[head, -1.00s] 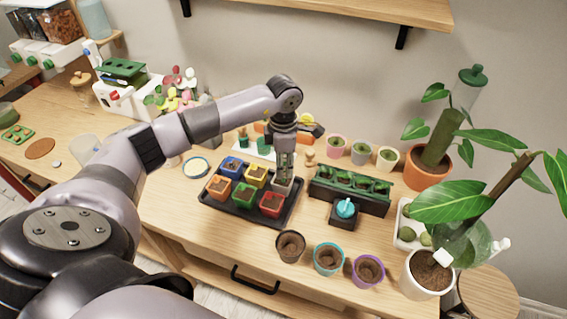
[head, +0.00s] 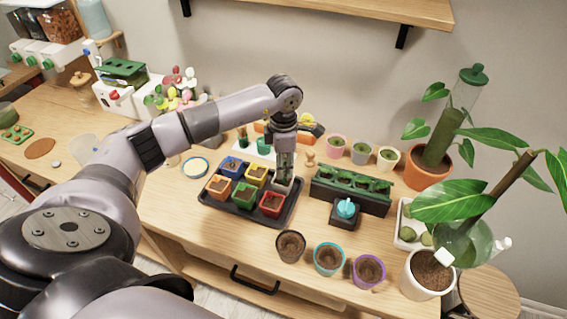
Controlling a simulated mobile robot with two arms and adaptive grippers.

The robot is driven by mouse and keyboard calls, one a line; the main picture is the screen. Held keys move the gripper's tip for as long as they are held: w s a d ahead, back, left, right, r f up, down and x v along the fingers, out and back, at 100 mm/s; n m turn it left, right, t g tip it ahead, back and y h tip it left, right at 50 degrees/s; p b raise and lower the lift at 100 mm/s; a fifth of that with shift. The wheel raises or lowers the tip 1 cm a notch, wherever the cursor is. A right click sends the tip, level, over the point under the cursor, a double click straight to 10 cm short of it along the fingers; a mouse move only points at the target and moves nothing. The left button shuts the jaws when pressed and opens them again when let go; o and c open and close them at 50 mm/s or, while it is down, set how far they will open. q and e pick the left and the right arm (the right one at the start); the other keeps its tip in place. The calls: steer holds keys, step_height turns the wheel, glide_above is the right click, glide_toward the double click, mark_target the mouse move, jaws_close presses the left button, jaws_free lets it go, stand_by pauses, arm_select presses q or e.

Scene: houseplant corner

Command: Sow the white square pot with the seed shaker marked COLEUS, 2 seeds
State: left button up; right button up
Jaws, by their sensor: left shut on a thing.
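The white square pot (head: 289,186) stands in the back right of the black tray (head: 262,222), partly hidden by my left gripper. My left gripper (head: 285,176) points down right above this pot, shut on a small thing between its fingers. That thing is mostly hidden; from its place it seems to be a seed shaker, but no label can be read. Whether it touches the pot and whether seeds lie in the soil cannot be told. My right gripper is not in view.
The tray also holds blue, yellow, orange, green and red square pots (head: 271,204). A dark planter box (head: 350,190) and a blue-topped item (head: 346,208) stand to the right. Several round pots (head: 290,246) line the front edge. A large plant (head: 428,172) stands at the right.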

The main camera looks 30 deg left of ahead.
arm_select(q)
steer(key=shift+s, duration=0.1)
steer(key=shift+r+p, duration=0.6)
steer(key=shift+r, duration=0.3)
steer(key=shift+r+p, duration=1.35)
steer(key=shift+r, duration=1.25)
